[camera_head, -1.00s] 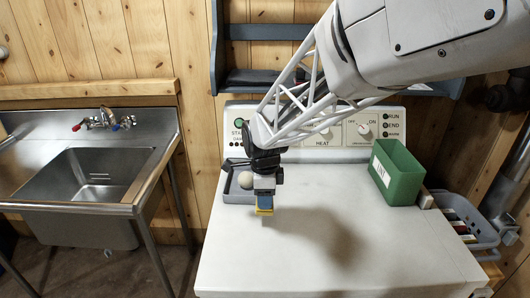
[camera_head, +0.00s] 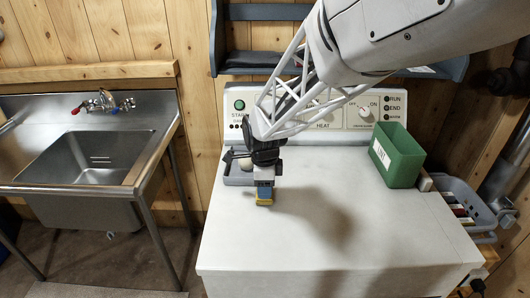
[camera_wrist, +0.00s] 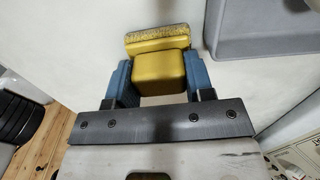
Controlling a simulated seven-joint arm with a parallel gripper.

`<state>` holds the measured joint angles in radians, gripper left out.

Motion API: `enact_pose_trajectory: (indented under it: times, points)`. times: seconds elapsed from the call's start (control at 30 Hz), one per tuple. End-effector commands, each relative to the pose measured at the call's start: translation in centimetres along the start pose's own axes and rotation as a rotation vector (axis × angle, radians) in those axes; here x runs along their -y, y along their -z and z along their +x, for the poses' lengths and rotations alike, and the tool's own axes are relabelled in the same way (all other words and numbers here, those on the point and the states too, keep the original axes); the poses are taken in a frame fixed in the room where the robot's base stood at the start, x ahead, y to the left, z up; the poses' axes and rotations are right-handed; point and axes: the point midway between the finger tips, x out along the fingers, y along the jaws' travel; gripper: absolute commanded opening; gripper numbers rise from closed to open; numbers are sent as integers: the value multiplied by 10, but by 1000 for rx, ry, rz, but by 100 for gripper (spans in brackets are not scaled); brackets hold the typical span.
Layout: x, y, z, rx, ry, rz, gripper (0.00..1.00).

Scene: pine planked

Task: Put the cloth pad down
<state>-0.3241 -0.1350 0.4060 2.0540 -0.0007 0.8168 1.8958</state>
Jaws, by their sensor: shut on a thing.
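The cloth pad (camera_head: 264,202) is a small yellow block with a speckled grey edge strip. In the wrist view the pad (camera_wrist: 157,40) lies between two blue fingers. My gripper (camera_head: 264,189) is shut on it and points down over the white machine top (camera_head: 330,240), towards its back left. In the wrist view my gripper (camera_wrist: 159,75) grips the pad's thicker yellow part from both sides. The pad is at or very close to the white top; I cannot tell whether it touches.
A green box (camera_head: 398,157) stands at the back right, and a grey basket (camera_head: 470,203) hangs on the right side. The front and middle of the top are clear.

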Motion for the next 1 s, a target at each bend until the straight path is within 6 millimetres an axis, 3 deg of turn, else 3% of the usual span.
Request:
enact_pose_trajectory:
  times: [0.37, 0.4, 0.53, 1.0]
  points:
    - [0, 0, 3, 0, 0, 0, 22]
    - [0, 0, 2, 0, 0, 0, 54]
    - [0, 0, 2, 0, 0, 0, 74]
    - [0, 0, -4, 0, 1, 0, 74]
